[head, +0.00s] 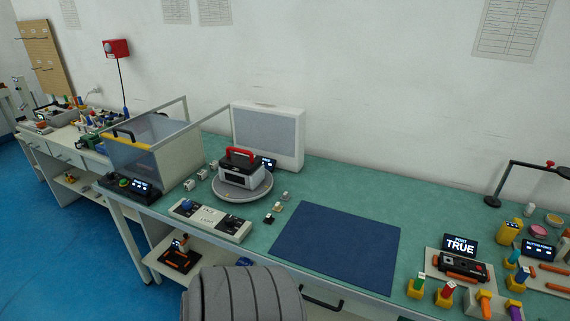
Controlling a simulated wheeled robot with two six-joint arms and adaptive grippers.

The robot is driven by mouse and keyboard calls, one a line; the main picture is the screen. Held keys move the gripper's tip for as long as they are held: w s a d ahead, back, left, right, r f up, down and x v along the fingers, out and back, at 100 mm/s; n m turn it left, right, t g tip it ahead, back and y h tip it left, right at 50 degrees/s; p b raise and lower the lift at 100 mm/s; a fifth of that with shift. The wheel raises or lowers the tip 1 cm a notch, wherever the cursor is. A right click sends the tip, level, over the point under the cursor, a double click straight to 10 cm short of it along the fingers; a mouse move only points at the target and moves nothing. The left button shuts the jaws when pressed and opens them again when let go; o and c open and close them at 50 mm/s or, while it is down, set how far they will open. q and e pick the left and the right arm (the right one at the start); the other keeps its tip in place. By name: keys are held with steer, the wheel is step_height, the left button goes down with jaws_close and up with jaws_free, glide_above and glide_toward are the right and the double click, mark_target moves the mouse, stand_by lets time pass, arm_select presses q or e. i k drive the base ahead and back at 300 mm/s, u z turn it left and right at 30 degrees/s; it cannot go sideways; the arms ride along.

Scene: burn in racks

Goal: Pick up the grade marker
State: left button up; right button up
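Several upright marker-like pieces stand in yellow holders at the right end of the green bench: one with a green top (417,286), one with a red top (446,294), an orange one (485,303) and a purple one (514,310). Two blue-topped ones (519,278) stand a little farther back. I cannot tell which of these is the grade marker. Neither of my grippers is in view.
A blue mat (337,248) lies empty mid-bench. Left of it are a round turntable (243,191) bearing a red-handled device (241,168), a control panel (208,219) and a clear-sided box (150,144). A display reading TRUE (460,246) and a black lamp arm (513,180) stand right.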

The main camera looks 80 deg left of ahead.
mark_target(190, 184)
steer(key=u, duration=3.2)
